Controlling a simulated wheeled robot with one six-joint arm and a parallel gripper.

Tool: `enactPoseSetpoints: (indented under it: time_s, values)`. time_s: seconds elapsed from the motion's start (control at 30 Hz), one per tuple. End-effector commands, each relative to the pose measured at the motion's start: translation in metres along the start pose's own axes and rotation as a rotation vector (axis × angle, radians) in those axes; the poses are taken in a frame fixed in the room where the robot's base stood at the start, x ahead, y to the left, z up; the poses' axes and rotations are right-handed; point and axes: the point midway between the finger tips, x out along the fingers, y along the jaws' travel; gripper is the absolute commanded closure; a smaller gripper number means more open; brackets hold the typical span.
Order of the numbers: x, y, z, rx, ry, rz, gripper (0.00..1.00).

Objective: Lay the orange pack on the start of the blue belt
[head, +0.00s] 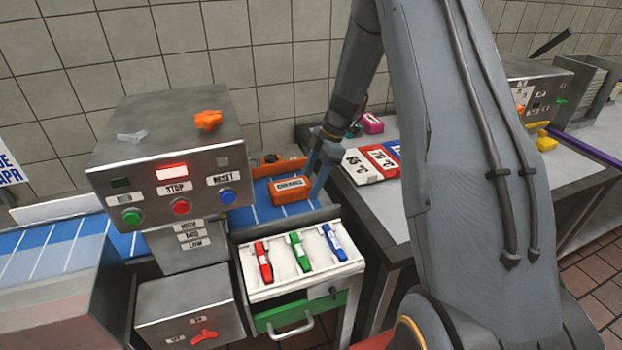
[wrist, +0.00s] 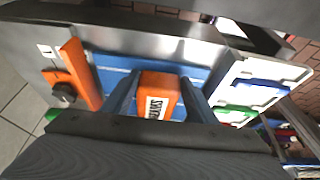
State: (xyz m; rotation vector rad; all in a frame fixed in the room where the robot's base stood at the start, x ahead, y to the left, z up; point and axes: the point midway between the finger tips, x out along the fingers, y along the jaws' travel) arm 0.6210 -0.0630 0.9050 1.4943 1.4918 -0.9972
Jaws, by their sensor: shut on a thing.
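The orange pack (head: 290,190) has a white label with dark lettering. In the head view it is at the right end of the blue belt (head: 262,212). My gripper (head: 312,178) is at the pack. In the wrist view the pack (wrist: 158,95) sits between the two fingers of my gripper (wrist: 160,98), which are shut on it. The blue belt (wrist: 112,78) with white lines lies under and around the pack. I cannot tell whether the pack touches the belt or is held just above it.
A steel control box (head: 165,165) with buttons stands left of the pack. A white tray (head: 270,290) with red, green and blue clips is in front. An orange part (wrist: 80,72) stands beside the belt. A table (head: 395,200) with cards is at the right.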

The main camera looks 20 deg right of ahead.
Motion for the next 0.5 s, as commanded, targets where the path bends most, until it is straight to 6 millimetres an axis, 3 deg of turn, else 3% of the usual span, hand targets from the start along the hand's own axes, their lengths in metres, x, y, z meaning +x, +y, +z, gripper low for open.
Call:
enactPoseSetpoints:
  time_s: [0.37, 0.4, 0.5]
  values:
    - [-0.0003, -0.0001, -0.0001, 0.000, 0.000, 0.000, 0.71]
    - [-0.0003, -0.0001, -0.0001, 0.000, 0.000, 0.000, 0.41]
    - [-0.0003, -0.0001, -0.0001, 0.000, 0.000, 0.000, 0.26]
